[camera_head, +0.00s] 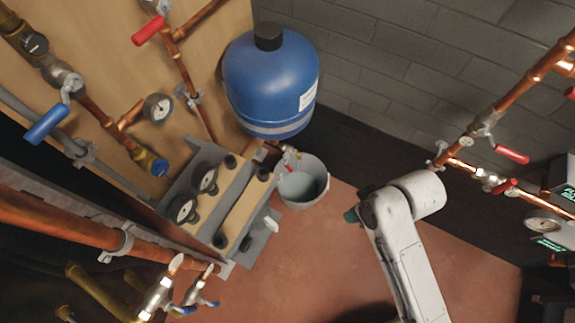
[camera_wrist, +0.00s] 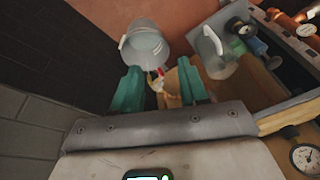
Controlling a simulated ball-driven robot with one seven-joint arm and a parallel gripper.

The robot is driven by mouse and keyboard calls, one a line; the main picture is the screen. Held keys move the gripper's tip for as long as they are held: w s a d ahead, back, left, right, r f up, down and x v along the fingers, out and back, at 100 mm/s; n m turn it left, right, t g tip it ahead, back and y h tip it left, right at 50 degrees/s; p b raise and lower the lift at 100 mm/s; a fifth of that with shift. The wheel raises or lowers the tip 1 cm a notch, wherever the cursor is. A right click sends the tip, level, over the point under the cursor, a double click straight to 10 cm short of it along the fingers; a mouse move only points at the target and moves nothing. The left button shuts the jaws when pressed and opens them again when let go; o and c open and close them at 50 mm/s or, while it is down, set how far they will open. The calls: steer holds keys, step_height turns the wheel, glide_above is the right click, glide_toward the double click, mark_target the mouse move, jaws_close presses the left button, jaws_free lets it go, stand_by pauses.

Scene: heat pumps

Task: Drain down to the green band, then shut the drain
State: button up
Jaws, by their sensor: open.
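The drain valve (camera_head: 289,162) has a small red handle and sits below the blue tank, over the grey bucket (camera_head: 303,186). In the head view, my arm mostly hides the gripper; only a teal bit (camera_head: 351,215) shows.
A blue tank (camera_head: 270,85) stands above the bucket by the block wall. Copper pipes with red and blue lever valves (camera_head: 46,124) line the left board. More pipes and a gauge (camera_head: 543,227) are at right. The reddish floor (camera_head: 330,260) is open.

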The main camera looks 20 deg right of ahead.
steer(key=w+a+f+n+t+y+b, duration=0.1)
steer(key=w+f+n+t+y+b, duration=0.1)
steer(key=w+f+b, duration=0.6)
steer(key=w+a+f+n+t+y+b, duration=0.15)
steer(key=w+f+b, duration=0.35)
steer(key=f, duration=0.5)
steer(key=n+t+b, duration=0.1)
steer(key=t+b, duration=0.5)
steer(key=b, duration=0.8)
glide_toward(290, 169)
steer(key=shift+y, duration=0.35)
steer(key=b+x, duration=0.1)
steer(key=x, duration=0.2)
steer(key=b+x, duration=0.1)
steer(key=x, duration=0.3)
steer(key=b+x, duration=0.1)
steer(key=x, duration=0.3)
steer(key=shift+w+d+f+b, duration=0.1)
steer(key=shift+d+b, duration=0.15)
steer(key=shift+b, duration=0.15)
steer(key=shift+c, duration=0.3)
jaws_close()
